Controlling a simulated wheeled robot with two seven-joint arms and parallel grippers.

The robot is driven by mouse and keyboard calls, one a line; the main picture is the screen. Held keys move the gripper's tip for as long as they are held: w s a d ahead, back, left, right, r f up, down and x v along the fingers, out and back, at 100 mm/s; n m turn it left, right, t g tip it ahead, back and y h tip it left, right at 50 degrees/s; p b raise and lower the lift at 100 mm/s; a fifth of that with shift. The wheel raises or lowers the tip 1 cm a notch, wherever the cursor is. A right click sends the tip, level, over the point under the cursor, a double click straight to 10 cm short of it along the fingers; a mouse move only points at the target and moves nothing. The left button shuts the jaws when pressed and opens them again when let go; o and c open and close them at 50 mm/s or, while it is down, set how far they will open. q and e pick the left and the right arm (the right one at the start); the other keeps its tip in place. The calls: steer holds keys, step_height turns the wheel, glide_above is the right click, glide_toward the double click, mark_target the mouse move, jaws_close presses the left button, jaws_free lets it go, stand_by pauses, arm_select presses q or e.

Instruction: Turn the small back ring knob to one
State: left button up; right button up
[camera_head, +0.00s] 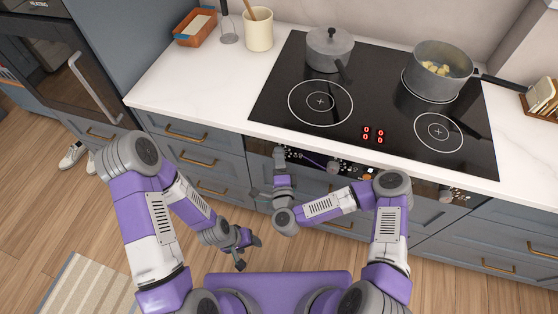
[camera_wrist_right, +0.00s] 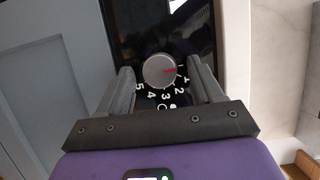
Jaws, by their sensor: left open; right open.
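My right gripper (camera_wrist_right: 160,76) is open, with one finger on each side of the knob; contact cannot be told. In the head view, my right gripper (camera_head: 280,152) is at the left end of the panel and hides this knob. The red display (camera_head: 373,134) shows zeros. My left gripper (camera_head: 241,250) is open and empty, low over the floor.
A lidded grey pot (camera_head: 329,52) stands on the back left of the black hob (camera_head: 290,75). An open pot (camera_head: 440,68) with yellowish pieces stands at the back right, its handle pointing right. Other knobs (camera_head: 334,167) sit along the panel. Drawers with brass handles flank it.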

steer(key=c, duration=1.1)
steer(key=shift+o, duration=0.2)
steer(key=shift+a+f+m+t+h+b, duration=0.15)
steer(key=shift+m+t+b, duration=0.2)
steer(key=shift+m+b, duration=0.65)
steer(key=shift+d+f+m+t+h+b, duration=0.1)
steer(key=shift+m+t+b, duration=0.3)
steer(key=shift+m+b, duration=0.55)
steer(key=shift+a+f+m+t+h+b, duration=0.15)
steer(key=shift+m+t+b, duration=0.2)
steer(key=shift+m+b, duration=0.65)
steer(key=shift+d+r, duration=0.1)
steer(key=shift+r, duration=0.05)
steer(key=o, duration=1.1)
steer(key=shift+c, duration=0.2)
